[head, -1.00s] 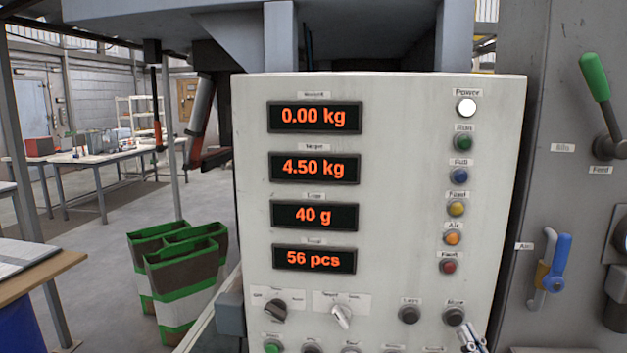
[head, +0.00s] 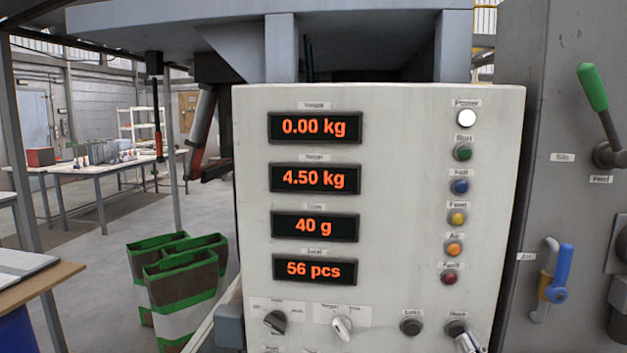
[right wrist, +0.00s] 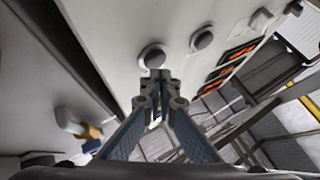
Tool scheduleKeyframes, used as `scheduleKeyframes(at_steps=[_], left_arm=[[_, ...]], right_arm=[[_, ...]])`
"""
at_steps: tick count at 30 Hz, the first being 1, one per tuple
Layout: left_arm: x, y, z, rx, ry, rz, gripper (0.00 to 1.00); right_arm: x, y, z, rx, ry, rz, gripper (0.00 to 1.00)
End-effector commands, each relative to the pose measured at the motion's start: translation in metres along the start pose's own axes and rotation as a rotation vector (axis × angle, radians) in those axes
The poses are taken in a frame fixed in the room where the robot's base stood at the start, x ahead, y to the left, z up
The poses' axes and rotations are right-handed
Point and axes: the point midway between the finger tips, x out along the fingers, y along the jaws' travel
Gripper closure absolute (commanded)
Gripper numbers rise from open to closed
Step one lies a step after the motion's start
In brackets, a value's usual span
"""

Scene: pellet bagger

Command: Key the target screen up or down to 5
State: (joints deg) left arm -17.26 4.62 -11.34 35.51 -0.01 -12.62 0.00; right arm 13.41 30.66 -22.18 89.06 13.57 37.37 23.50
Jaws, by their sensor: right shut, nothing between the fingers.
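The target screen (head: 315,178) is the second display from the top on the pale control panel and reads 4.50 kg. Below it on the panel are the dark Less button (head: 411,327) and the More button (head: 455,327). My right gripper (head: 462,336) is shut and empty, with its tips at the lower right of the More button. In the right wrist view its closed tips (right wrist: 157,80) are just below the More button (right wrist: 152,57); I cannot tell whether they touch. The Less button (right wrist: 202,38) is beside it. My left gripper is out of view.
Other displays read 0.00 kg (head: 315,127), 40 g (head: 315,226) and 56 pcs (head: 315,270). Two selector knobs (head: 342,327) sit left of the buttons. A blue-handled valve (head: 558,274) and a green lever (head: 593,88) are at the right. Striped bags (head: 180,285) stand at the left.

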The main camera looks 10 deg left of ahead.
Motion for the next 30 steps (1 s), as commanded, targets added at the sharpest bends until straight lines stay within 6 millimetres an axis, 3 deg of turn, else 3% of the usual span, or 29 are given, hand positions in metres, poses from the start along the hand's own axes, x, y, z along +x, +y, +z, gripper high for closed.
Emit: scheduleKeyframes(at_steps=[30], left_arm=[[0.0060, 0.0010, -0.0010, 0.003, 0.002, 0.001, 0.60]], right_arm=[[0.0063, 0.0044, 0.0047, 0.000, -0.001, 0.000, 1.00]])
